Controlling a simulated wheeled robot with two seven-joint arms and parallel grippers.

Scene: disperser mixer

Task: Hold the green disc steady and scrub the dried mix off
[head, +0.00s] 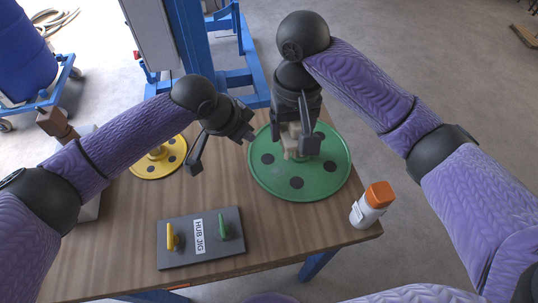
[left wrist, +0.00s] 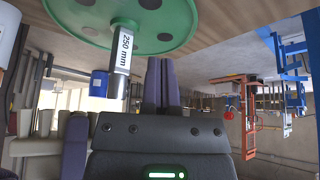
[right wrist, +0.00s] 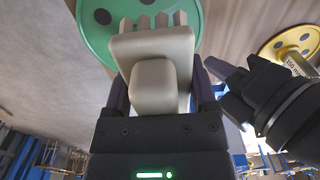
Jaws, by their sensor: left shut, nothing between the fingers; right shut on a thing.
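The green disc (head: 326,183) lies flat on the table, with several dark round spots. Its upright shaft (left wrist: 122,57), labelled 250 mm, shows in the left wrist view. My right gripper (head: 304,145) is shut on a beige scrub brush (right wrist: 158,58) above the disc. The bristles point at the disc; I cannot tell whether they touch it. My left gripper (head: 246,133) is shut and empty at the disc's left edge; in the left wrist view its fingers (left wrist: 163,80) stand beside the shaft, apart from it. I cannot make out dried mix.
A yellow disc (head: 158,168) lies behind my left arm. The dark HUB JIG board (head: 180,256) with a yellow and a green peg lies at the front. A white bottle with an orange cap (head: 373,206) stands near the right edge. A blue frame (head: 193,40) rises behind the table.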

